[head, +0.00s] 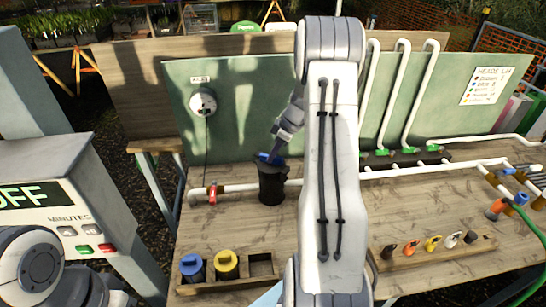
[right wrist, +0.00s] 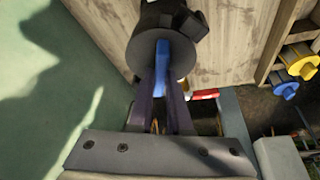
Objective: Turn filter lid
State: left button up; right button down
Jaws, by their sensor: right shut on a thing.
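The filter is a black cylinder (head: 272,186) standing upright on the wooden bench, joined to the white pipe. Its dark round lid (right wrist: 162,28) has a blue raised grip (right wrist: 162,62), seen in the right wrist view. My right gripper (head: 272,157) reaches down to the lid from above; in the wrist view its two dark fingers are shut on the blue grip, one on each side. My left gripper is not in the head view; only a part of my left arm shows at the lower left.
A red-handled valve (head: 212,193) sits on the pipe left of the filter. A wooden tray (head: 228,284) at the front holds a blue-topped and a yellow-topped cartridge. A control box reading OFF (head: 70,215) stands at left. Coloured heads (head: 433,244) line a rack at right.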

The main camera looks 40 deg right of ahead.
dwell(0.3)
jog(key=shift+d+f+n+b, duration=0.1)
jog(key=shift+f+n+b, duration=0.05)
jog(key=shift+n+b, duration=0.65)
jog(key=shift+n+g+y, duration=0.4)
jog(key=shift+n, duration=0.5)
jog(key=c, duration=0.8)
grip_release()
jog(key=shift+o, duration=0.2)
